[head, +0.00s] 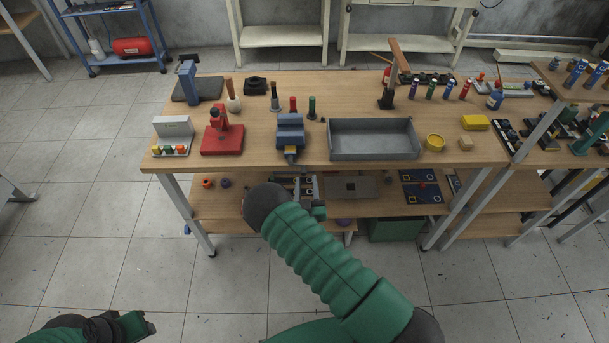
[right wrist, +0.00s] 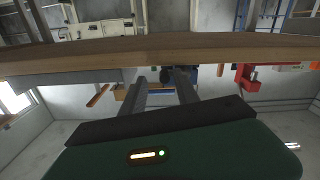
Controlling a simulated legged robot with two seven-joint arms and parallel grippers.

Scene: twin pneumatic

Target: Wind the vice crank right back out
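The blue vice (head: 290,130) stands near the front edge of the wooden bench (head: 260,165). Its crank (head: 291,155) is at the vice's front, just past that edge, and is small in the head view. My right gripper (head: 306,184) is below and in front of the crank, apart from it. Its two fingers show in the right wrist view (right wrist: 162,90), spread with a gap and nothing held. Dark and blue parts behind the finger tips may be the vice; they are partly hidden. My left gripper (head: 140,324) is low at the far left, away from the bench.
A red press (head: 222,138) stands left of the vice, and a grey tray (head: 373,140) stands close on its right. Green and red screwdriver-like handles stand behind it. A lower shelf (head: 240,215) with parts is under the bench. The floor in front is clear.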

